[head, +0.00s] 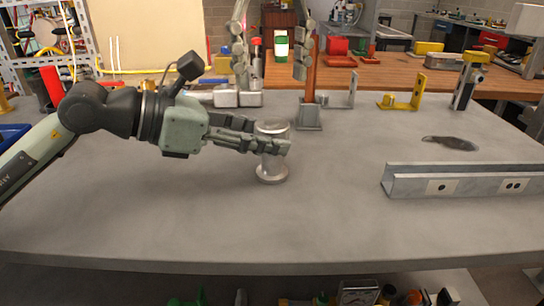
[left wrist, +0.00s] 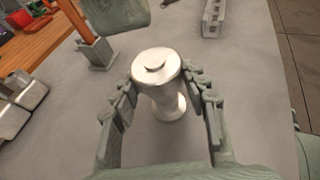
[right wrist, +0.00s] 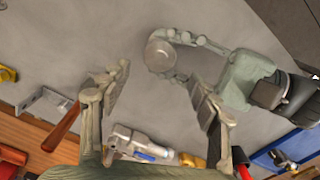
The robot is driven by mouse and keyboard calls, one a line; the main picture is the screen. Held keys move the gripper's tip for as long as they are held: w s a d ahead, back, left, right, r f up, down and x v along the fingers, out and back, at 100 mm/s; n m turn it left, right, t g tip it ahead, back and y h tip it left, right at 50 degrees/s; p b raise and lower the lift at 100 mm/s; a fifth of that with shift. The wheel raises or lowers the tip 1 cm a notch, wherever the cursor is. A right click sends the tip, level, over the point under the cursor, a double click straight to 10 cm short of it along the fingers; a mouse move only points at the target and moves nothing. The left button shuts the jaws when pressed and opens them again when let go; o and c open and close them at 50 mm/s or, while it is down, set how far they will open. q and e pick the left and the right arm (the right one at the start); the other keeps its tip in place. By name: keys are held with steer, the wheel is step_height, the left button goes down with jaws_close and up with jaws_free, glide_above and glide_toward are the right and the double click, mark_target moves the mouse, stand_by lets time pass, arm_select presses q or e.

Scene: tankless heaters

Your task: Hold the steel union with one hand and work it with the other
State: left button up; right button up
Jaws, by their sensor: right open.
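The steel union (head: 271,172) is a silvery spool shape with a wide top and base, standing upright on the grey bench. Its round top shows in the left wrist view (left wrist: 157,68) and the right wrist view (right wrist: 160,54). My left gripper (head: 284,142) comes in level from the left. Its fingers (left wrist: 160,82) lie on both sides of the union and look closed on it below the top; the front finger hides part of the waist. My right gripper (head: 272,72) points down, open and empty, above and behind the union, its fingers (right wrist: 160,82) wide apart.
A grey channel rail (head: 465,180) lies at the right. Behind the union stand a post in a grey socket (head: 309,115), a yellow bracket (head: 402,102) and a clamp-like block (head: 466,85). A dark flat piece (head: 450,142) lies farther right. The bench front is clear.

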mark_target(271, 124)
arm_select(q)
jaws_close()
arm_select(e)
steer(key=shift+f, duration=4)
steer(key=shift+c, duration=0.5)
steer(key=c, duration=1.1)
steer(key=shift+n, duration=1.8)
steer(key=o, duration=1.3)
steer(key=shift+c, duration=0.2)
